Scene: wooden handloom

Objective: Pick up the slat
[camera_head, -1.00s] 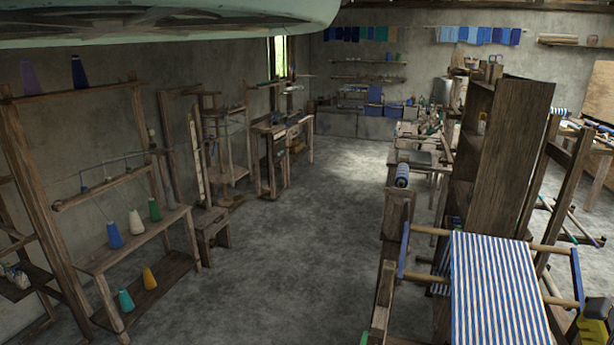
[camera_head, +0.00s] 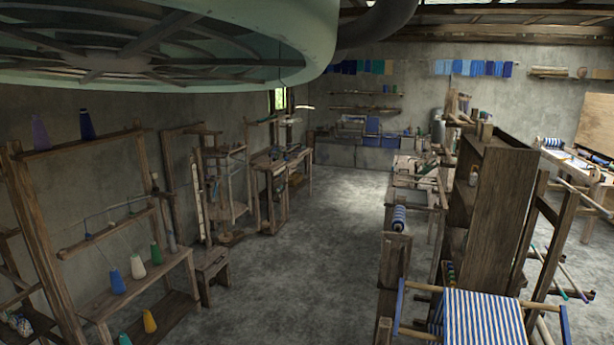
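I cannot single out the slat in this view; many thin wooden bars of the looms and racks look alike from here. The blue-and-white striped cloth (camera_head: 483,318) lies over a wooden loom frame at the lower right, between two blue end pieces. My gripper is not in view, so I cannot see its place or whether it holds anything.
A tall wooden cabinet (camera_head: 505,220) stands right of centre. A rack with thread cones (camera_head: 117,283) stands at the left, with a small stool (camera_head: 212,268) beside it. Bare floor (camera_head: 300,275) runs between them. A large pale green ring (camera_head: 318,35) hangs overhead at upper left.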

